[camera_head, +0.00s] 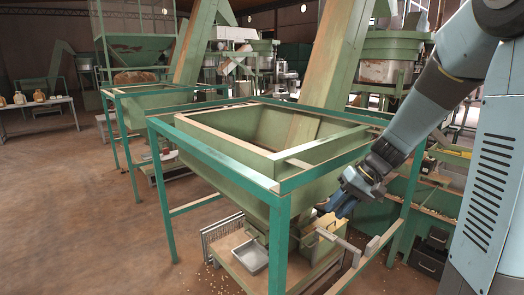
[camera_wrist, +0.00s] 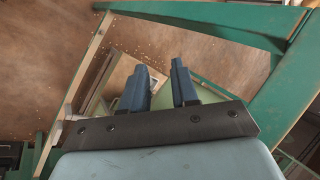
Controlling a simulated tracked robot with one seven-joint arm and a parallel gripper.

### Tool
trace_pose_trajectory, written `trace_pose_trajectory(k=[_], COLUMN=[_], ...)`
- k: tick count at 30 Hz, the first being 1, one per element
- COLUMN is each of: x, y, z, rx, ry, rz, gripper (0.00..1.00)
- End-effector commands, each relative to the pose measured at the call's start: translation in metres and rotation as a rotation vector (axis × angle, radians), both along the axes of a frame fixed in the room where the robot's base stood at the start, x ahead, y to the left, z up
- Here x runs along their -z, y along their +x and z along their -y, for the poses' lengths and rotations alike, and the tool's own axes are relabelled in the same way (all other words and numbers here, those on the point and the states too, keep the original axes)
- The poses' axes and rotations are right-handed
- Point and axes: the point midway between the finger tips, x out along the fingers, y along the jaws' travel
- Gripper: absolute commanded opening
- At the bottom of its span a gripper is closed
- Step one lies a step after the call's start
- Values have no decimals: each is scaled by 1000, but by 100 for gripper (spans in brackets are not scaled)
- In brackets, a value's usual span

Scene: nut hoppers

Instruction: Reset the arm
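My arm comes in from the right in the head view. My gripper (camera_head: 338,204) points down at the right side of the near green hopper (camera_head: 262,128), close to its frame. In the wrist view my gripper (camera_wrist: 161,82) shows two blue fingers standing apart with a gap between them. I see nothing held in the gap.
The green frame's post (camera_head: 279,245) and top rail (camera_head: 330,164) stand close to my gripper. A metal tray (camera_head: 249,257) sits under the hopper. A second hopper (camera_head: 160,100) and a table (camera_head: 38,103) stand further left. The floor (camera_head: 90,210) at left is open.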

Motion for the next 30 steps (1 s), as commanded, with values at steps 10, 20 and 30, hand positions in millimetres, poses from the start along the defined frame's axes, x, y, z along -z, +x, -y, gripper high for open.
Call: trace_pose_trajectory(k=[10, 20, 30], x=[-52, -90, -119], y=[-61, -116, -164], z=[0, 10, 26], rx=[2, 54, 140], ry=[-222, -406, -540], rz=[93, 223, 386], gripper=[29, 29, 29])
